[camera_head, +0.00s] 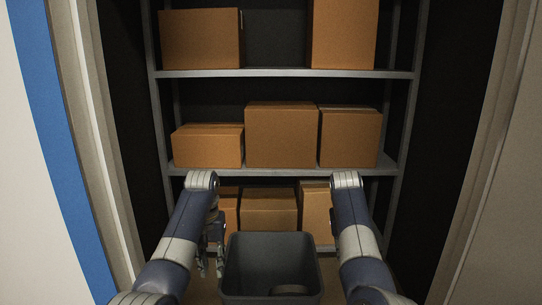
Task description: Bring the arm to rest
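My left arm (180,245) comes in from the lower left and bends down at its far end. My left gripper (211,270) hangs pointing down, just left of the dark bin, with its two fingers apart and nothing visible between them. My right arm (357,240) comes in from the lower right and reaches forward to a similar height. My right gripper does not show; it is hidden from this view.
Ahead is a metal shelf rack (285,172) with several cardboard boxes (282,135). Door frames (100,150) flank the opening on both sides.

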